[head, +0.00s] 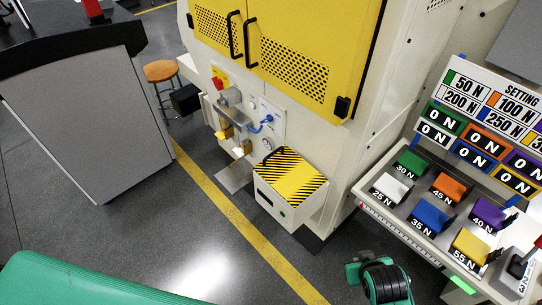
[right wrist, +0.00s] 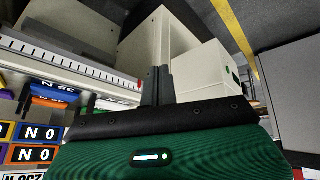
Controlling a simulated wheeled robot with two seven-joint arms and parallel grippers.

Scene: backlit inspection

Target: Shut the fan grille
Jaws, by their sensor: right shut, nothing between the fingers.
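I cannot pick out a fan grille for certain. The nearest match in the head view is the perforated vents (head: 293,68) in the yellow doors (head: 300,30) of the tall cream machine, with two black handles (head: 240,40) side by side. Those doors look flush with the machine's front. A small slotted vent also shows on its side at the top edge. My right gripper (right wrist: 156,85) shows in the right wrist view with its dark fingers together and nothing between them, apart from the machine. My left gripper is not in view.
A white box with a striped yellow lid (head: 290,178) juts from the machine's base. A tray (head: 395,214) of coloured weight blocks stands at right under a sign. A grey cabinet (head: 90,125) and wooden stool (head: 161,71) stand at left. The floor between is clear.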

